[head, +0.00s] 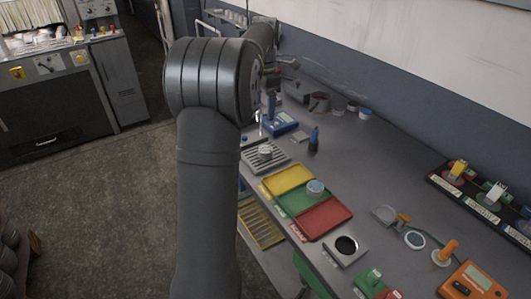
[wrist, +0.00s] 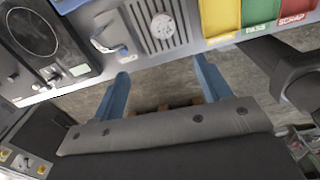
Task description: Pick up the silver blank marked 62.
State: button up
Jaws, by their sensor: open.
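A silver round blank (head: 265,153) sits on a grey slotted rack (head: 257,162) at the bench's near edge. It also shows in the wrist view (wrist: 163,26), on the slotted rack (wrist: 142,38) at the top middle. Another round silver piece (head: 315,187) with a bluish top lies on the green section of the tri-coloured tray. I cannot read a number on either piece. My gripper (wrist: 165,78) shows two blue fingers spread wide with nothing between them, below the rack in the picture.
The tray has yellow (head: 289,179), green and red (head: 324,219) sections, labelled SORT-like, PASS and SCRAP in the wrist view. A dark device with a round plate (wrist: 32,32) stands left of the rack.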

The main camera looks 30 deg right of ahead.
send_over(266, 149)
jog(key=shift+n, duration=0.4)
jog(key=f, duration=0.8)
jog(key=w+f, duration=0.1)
jog(key=f, duration=0.3)
jog(key=shift+a, duration=0.2)
jog(key=shift+s+d+f, duration=0.1)
jog(key=shift+s+f, duration=0.05)
jog(key=shift+f, duration=0.75)
jog(key=shift+s+d+f, duration=0.1)
jog(key=shift+s+f, duration=0.05)
jog(key=shift+f, duration=0.75)
jog(key=shift+s+f, duration=0.15)
jog(key=shift+f, duration=0.75)
jog(key=c, duration=1.1)
jog(key=shift+c, duration=0.7)
jog(key=shift+r, duration=0.1)
